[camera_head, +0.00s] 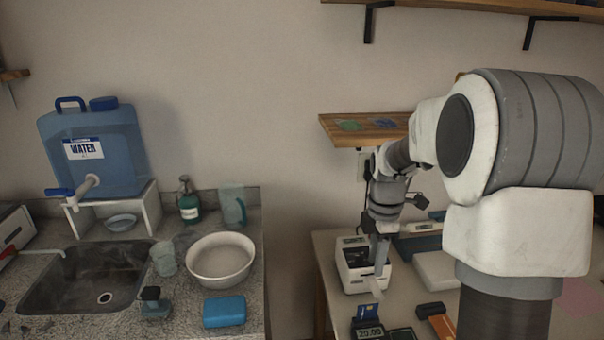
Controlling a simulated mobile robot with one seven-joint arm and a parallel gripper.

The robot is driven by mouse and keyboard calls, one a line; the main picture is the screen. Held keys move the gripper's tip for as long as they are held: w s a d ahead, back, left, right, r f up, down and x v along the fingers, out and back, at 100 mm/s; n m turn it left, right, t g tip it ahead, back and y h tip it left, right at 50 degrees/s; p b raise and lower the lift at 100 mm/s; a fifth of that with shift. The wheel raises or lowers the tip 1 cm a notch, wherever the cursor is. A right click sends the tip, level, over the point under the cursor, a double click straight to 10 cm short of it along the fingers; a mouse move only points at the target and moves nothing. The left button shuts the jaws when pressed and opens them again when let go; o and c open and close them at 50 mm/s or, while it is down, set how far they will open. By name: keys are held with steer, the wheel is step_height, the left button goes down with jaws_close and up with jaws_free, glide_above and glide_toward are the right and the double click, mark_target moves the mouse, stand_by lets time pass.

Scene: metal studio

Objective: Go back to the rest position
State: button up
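My arm comes in from the right side and reaches toward the back, then bends down over the table (327,247) on the right. My gripper (379,268) points down at a small white device with a dark top (352,262), which looks like a printer. The gripper's end overlaps the device's right side in the picture. I cannot tell whether they touch. The fingers are too small and partly hidden to show whether they are open or shut, or whether they hold anything.
A card terminal (368,329) and an orange-and-black item (437,322) lie in front of the device. A wooden shelf (345,127) is on the wall behind the arm. Left, a counter holds a sink (85,280), white bowl (220,262), blue sponge (224,311) and water tank (95,150).

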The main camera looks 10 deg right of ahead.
steer(key=s+a+r+m+t+p, duration=0.1)
steer(key=s+a+r+m+t, duration=0.1)
steer(key=s+a+r+m, duration=0.2)
steer(key=s+a+r+m+t+p, duration=0.1)
steer(key=s+a+r+m+t, duration=0.2)
steer(key=s+r+m, duration=0.7)
steer(key=s+a+m, duration=0.2)
steer(key=s+m, duration=0.1)
steer(key=s, duration=0.5)
steer(key=shift+a+m+t, duration=0.2)
steer(key=shift+m+t, duration=0.1)
steer(key=shift+m, duration=0.1)
steer(key=shift+s, duration=0.1)
